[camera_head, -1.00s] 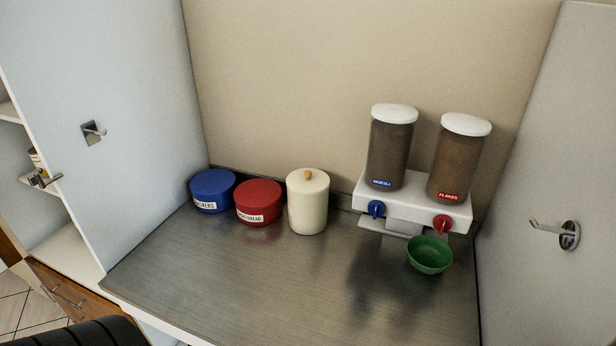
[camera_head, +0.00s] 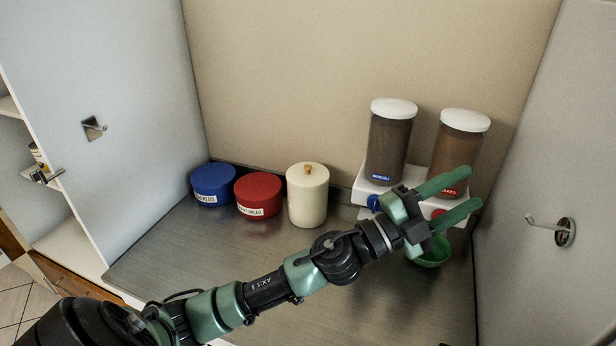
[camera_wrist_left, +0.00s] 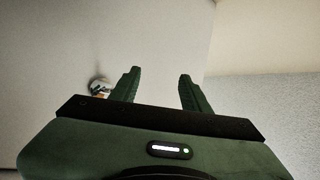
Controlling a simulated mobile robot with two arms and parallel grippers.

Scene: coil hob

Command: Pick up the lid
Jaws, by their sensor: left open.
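A cream canister (camera_head: 307,202) stands upright at the back of the counter. Its cream lid (camera_head: 318,173) has a small wooden knob (camera_head: 308,169) and sits on top. My left gripper (camera_head: 475,186) is to the right of the canister, in front of the dispenser, pointing right. Its two green fingers are apart with nothing between them. The wrist view also shows the open left gripper (camera_wrist_left: 160,76), facing a pale wall. The lid is not in the wrist view. My right gripper is not in view.
Blue (camera_head: 213,186) and red (camera_head: 258,196) lidded tins stand left of the canister. A two-jar dispenser (camera_head: 378,188) is at right, and the green bowl (camera_head: 432,256) is partly hidden by my gripper. A wall hook (camera_head: 563,232) is on the right panel. The metal counter (camera_head: 190,260) is clear at front left.

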